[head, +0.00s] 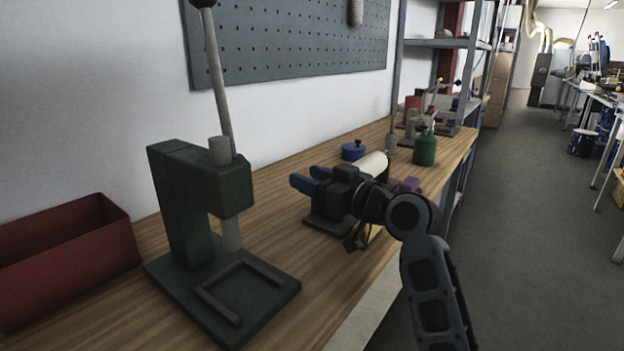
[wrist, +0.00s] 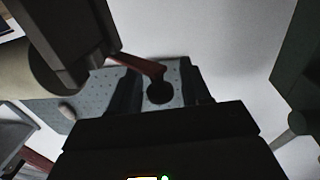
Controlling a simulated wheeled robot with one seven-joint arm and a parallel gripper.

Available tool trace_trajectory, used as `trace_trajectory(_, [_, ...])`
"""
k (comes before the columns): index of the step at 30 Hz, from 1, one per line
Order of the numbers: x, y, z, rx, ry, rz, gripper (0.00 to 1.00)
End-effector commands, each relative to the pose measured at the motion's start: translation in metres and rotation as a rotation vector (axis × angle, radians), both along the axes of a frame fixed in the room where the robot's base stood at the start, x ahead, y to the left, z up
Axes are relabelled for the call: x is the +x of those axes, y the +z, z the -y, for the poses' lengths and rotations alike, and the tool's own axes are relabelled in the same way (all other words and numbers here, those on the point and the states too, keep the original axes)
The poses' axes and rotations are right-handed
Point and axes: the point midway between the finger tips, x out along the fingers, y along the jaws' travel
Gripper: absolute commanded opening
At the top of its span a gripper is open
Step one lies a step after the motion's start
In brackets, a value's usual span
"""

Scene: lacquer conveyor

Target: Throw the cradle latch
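The cradle has a dark base (head: 328,222) on the bench and carries a cream cylinder (head: 374,163), partly hidden behind my gripper in the head view. The cylinder also shows at the left of the wrist view (wrist: 28,85). The latch is a red lever (wrist: 138,64) with a dark round knob (wrist: 160,93), beside the cradle's block in the wrist view. My gripper (head: 303,177) is open above the cradle, its blue fingers pointing left. In the wrist view the knob shows between the two fingers (wrist: 160,85), with gaps on both sides; contact cannot be told.
A green press (head: 180,200) with a tall lever stands left of the cradle. A red bin (head: 70,255) is at far left. A blue pot (head: 353,151), a green bottle (head: 425,149) and a purple object (head: 409,185) stand nearby. Bare bench lies between press and cradle.

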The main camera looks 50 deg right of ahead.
Motion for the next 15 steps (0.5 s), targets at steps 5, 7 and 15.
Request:
trace_trajectory(5, [0.000, 0.001, 0.000, 0.000, 0.001, 0.001, 0.47])
trace_trajectory(7, [-0.001, 0.001, -0.001, 0.000, 0.001, 0.002, 0.47])
trace_trajectory(15, [-0.036, -0.001, -0.003, 0.000, -0.002, 0.001, 0.47])
